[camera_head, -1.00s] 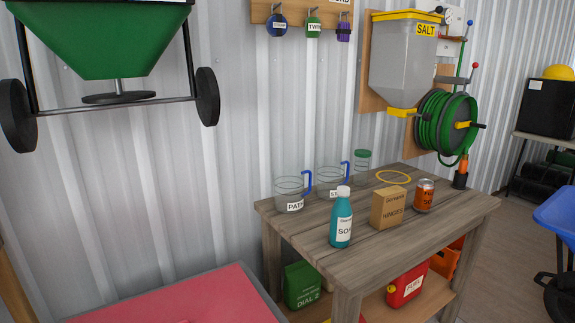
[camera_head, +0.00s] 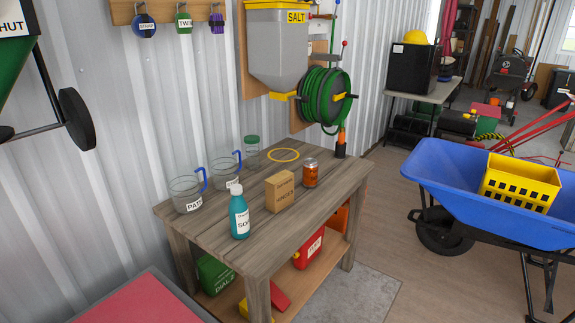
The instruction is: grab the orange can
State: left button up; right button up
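The orange can (camera_head: 311,173) stands upright on the wooden workbench (camera_head: 325,204), towards its right side. A brown cardboard box (camera_head: 280,191) labelled hinges stands just left of the can, with a small gap between them. A teal bottle (camera_head: 240,216) stands farther left near the front edge. Nothing covers the can. Neither of my grippers shows in the head view.
Two clear jugs (camera_head: 186,194) and a green-lidded jar (camera_head: 252,147) stand along the back left of the bench. A yellow ring (camera_head: 283,155) lies behind the can. A blue wheelbarrow (camera_head: 450,184) with a yellow crate (camera_head: 520,183) stands right. Floor (camera_head: 395,240) between is clear.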

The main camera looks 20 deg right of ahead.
aim_at(310, 167)
jog(key=i+l, duration=0.1)
jog(key=l, duration=0.25)
jog(key=i+l, duration=0.15)
jog(key=l, duration=0.2)
jog(key=i+l, duration=0.1)
jog(key=l, duration=0.25)
jog(key=i+l, duration=0.15)
jog(key=l, duration=0.2)
jog(key=i+l, duration=0.1)
jog(key=l, duration=0.25)
jog(key=i+l, duration=0.15)
jog(key=l, duration=0.2)
